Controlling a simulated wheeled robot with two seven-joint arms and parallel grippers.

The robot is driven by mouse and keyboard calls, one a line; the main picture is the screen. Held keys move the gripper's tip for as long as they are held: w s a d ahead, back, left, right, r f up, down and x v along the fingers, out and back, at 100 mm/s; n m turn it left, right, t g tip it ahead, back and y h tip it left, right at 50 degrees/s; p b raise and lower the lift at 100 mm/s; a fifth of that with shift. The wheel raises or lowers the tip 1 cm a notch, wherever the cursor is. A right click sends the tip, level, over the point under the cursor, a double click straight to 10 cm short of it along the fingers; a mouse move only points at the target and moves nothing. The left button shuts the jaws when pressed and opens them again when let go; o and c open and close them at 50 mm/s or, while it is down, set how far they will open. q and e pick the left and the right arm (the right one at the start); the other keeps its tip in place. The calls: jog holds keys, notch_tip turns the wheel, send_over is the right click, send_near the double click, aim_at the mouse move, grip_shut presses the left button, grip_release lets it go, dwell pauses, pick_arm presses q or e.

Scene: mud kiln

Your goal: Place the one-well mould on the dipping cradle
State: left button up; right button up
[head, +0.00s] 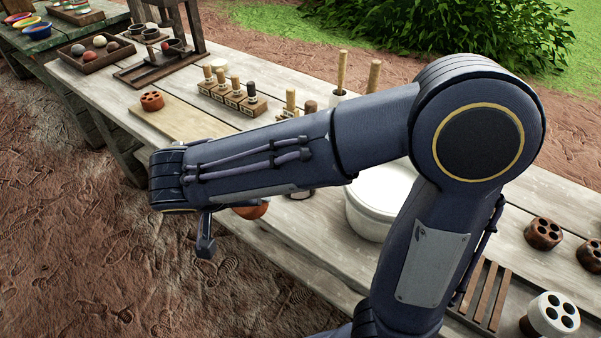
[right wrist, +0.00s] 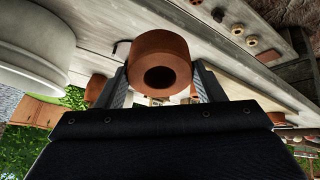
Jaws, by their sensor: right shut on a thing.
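The one-well mould (right wrist: 160,46) is a short red-brown cylinder with one round dark hole. My right gripper (right wrist: 158,78) is shut on it, a finger on each side. In the head view my right arm crosses the picture, and part of the gripper (head: 206,236) hangs below the wrist at the table's front edge. A red-brown rounded thing (head: 250,211) shows just under the forearm; I cannot tell if it is the held mould. I cannot pick out the dipping cradle for certain; my arm hides part of the table. My left gripper is out of view.
A white tub (head: 378,205) stands behind my arm. A slatted wooden rack (head: 487,292) and several many-holed moulds (head: 543,233) are at right. A board with a small mould (head: 152,101), stamps in a block (head: 232,97) and a wooden frame stand (head: 150,71) are at back left.

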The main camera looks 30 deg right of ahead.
jog(key=w+d+f, duration=0.1)
jog(key=d, duration=0.3)
jog(key=w+d+f, duration=0.1)
jog(key=w+d, duration=0.1)
jog(key=d, duration=0.3)
jog(key=w+d+f+p, duration=0.1)
jog(key=w+d, duration=0.1)
jog(key=d, duration=0.2)
jog(key=shift+w+d, duration=0.2)
jog(key=shift+d, duration=0.05)
jog(key=shift+d+f, duration=0.15)
jog(key=shift+f, duration=0.4)
jog(key=y+p, duration=0.1)
jog(key=d+p, duration=0.1)
jog(key=g+y+p, duration=0.1)
jog(key=shift+w+d+f+y, duration=0.3)
jog(key=shift+w+d, duration=0.05)
jog(key=shift+w+d+g+y+p, duration=0.15)
jog(key=shift+g+y+p, duration=0.25)
jog(key=shift+y+p, duration=0.4)
notch_tip(320, 180, down, 2)
jog(key=shift+f, duration=0.1)
